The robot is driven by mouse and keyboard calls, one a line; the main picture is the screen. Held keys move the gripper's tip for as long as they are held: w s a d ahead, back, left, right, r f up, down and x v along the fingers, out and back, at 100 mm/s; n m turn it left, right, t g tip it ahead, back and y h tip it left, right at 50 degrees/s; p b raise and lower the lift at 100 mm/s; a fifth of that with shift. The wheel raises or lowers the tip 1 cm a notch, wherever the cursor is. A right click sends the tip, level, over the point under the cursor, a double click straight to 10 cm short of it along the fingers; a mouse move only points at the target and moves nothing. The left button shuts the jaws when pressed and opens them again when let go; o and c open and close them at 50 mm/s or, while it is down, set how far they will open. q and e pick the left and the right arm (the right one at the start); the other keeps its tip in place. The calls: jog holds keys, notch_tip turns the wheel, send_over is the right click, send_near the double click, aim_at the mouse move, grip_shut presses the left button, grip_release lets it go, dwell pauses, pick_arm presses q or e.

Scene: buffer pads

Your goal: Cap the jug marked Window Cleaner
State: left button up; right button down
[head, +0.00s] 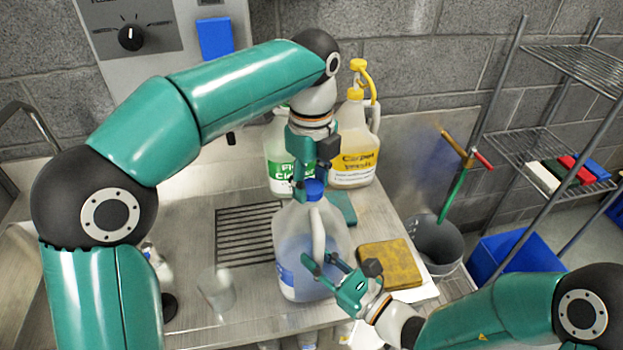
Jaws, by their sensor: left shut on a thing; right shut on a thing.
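A clear jug (289,245) with blue liquid stands upright near the front of the steel counter. Its blue-edged label (286,276) is turned left and I cannot read it. A blue cap (314,190) is at the jug's mouth; whether it is seated or just above the neck I cannot tell. My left gripper (311,186) points down from above and is shut on the cap. My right gripper (327,263) comes from the lower right and is shut on the jug's handle (318,232). The gripper hides the lower handle.
Behind stand a Floor Cleaner jug (279,170) and a Carpet Wash jug (352,150) with a yellow pump. A yellow-brown pad (389,264) lies to the right. A grey bucket (436,244) is beyond the counter.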

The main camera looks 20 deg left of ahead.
pick_arm(q)
jog(key=o, duration=1.4)
jog(key=shift+c, duration=0.2)
pick_arm(e)
jog(key=shift+s, duration=0.1)
pick_arm(q)
jog(key=shift+r, duration=3.7)
pick_arm(e)
jog(key=c, duration=0.9)
grip_release()
jog(key=shift+c, duration=0.2)
